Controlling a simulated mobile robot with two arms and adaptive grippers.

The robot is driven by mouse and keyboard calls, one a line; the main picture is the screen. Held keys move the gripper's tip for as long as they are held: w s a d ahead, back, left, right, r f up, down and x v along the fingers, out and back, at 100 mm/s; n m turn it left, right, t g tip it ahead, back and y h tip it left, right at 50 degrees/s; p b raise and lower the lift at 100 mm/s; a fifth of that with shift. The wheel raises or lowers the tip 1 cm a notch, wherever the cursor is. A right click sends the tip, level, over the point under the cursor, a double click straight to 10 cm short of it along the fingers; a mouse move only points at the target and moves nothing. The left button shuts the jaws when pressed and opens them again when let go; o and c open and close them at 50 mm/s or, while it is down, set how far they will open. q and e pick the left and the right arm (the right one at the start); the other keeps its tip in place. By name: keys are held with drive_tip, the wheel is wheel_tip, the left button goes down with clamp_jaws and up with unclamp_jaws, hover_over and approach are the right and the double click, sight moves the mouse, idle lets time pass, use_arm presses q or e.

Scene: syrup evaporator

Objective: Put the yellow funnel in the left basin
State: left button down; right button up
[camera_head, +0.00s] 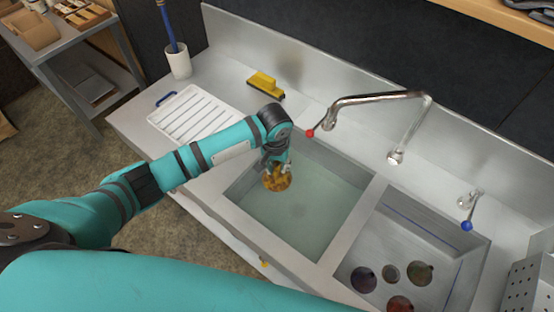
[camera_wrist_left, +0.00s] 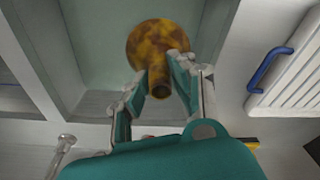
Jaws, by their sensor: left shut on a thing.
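The yellow funnel (camera_head: 277,178) is mottled yellow and brown. My left gripper (camera_head: 275,163) is shut on it and holds it over the upper left part of the left basin (camera_head: 320,232). In the left wrist view the funnel (camera_wrist_left: 155,45) shows its wide round end away from me, and its spout lies between the two fingertips (camera_wrist_left: 166,85). The left basin also shows behind it in that view (camera_wrist_left: 95,50). I cannot tell how far the funnel is above the basin floor. My right gripper is not in view.
The right basin (camera_head: 440,235) holds several round dark and reddish things. A faucet (camera_head: 380,97) arches over the back edge.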

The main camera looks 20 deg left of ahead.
sight(277, 173)
use_arm(q)
wheel_tip(277, 173, down, 4)
drive_tip(key=shift+d+f+b, duration=0.1)
drive_tip(key=shift+f+b, duration=0.1)
drive_tip(key=shift+b, duration=0.5)
drive_tip(key=shift+f+b, duration=9.7)
drive_tip(key=shift+f, duration=0.25)
drive_tip(key=shift+f, duration=0.25)
